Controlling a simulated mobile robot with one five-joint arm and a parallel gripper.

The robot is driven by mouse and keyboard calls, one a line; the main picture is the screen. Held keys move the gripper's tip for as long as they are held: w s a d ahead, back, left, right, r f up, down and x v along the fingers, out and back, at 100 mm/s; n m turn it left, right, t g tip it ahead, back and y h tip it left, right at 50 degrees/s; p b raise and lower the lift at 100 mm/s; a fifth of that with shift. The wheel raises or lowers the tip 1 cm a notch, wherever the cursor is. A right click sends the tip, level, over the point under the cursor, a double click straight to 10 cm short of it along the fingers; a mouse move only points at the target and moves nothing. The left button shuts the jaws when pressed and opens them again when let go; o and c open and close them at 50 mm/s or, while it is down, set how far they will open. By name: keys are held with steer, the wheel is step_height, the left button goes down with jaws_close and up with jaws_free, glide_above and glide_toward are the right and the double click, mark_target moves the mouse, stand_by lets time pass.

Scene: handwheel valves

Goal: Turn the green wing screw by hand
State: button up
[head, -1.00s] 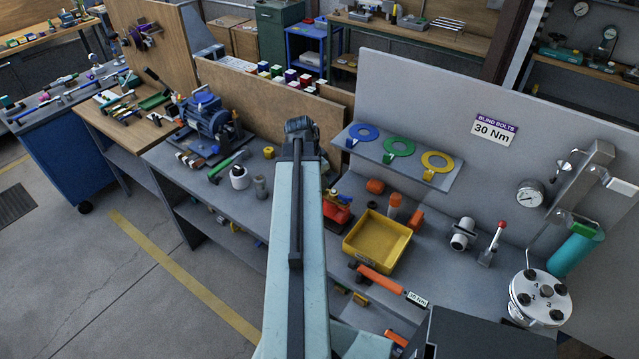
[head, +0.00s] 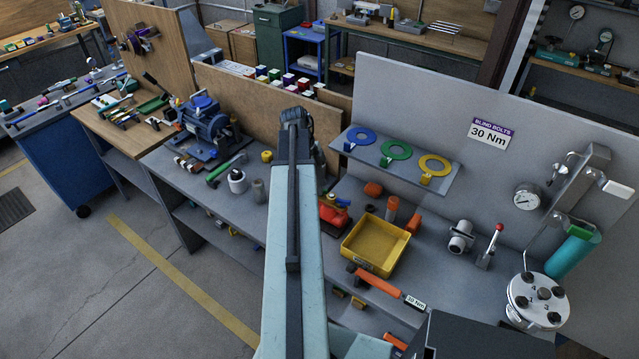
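I cannot make out a green wing screw for certain in the head view. Green things that show are a flat green ring (head: 407,152) on the small wall shelf, between a blue and a yellow ring, and a green-handled tool (head: 222,170) lying on the bench left of my arm. My arm reaches up the middle of the view and ends in a dark joint (head: 296,122) above the bench. My gripper does not show; the arm may hide it, along with part of the bench behind.
A yellow bin (head: 349,253), an orange-handled tool (head: 380,284), a round bolted cover (head: 525,300) and a red-knobbed lever (head: 490,247) stand on the right. A blue motor (head: 205,118) sits left. A grey panel (head: 400,85) rises behind. Floor at lower left is clear.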

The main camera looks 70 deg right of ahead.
step_height(320, 180, up, 6)
steer(key=p, duration=0.5)
steer(key=shift+f, duration=0.2)
steer(key=shift+r, duration=0.1)
steer(key=p+v, duration=0.7)
steer(key=shift+r, duration=0.3)
steer(key=shift+w, duration=0.15)
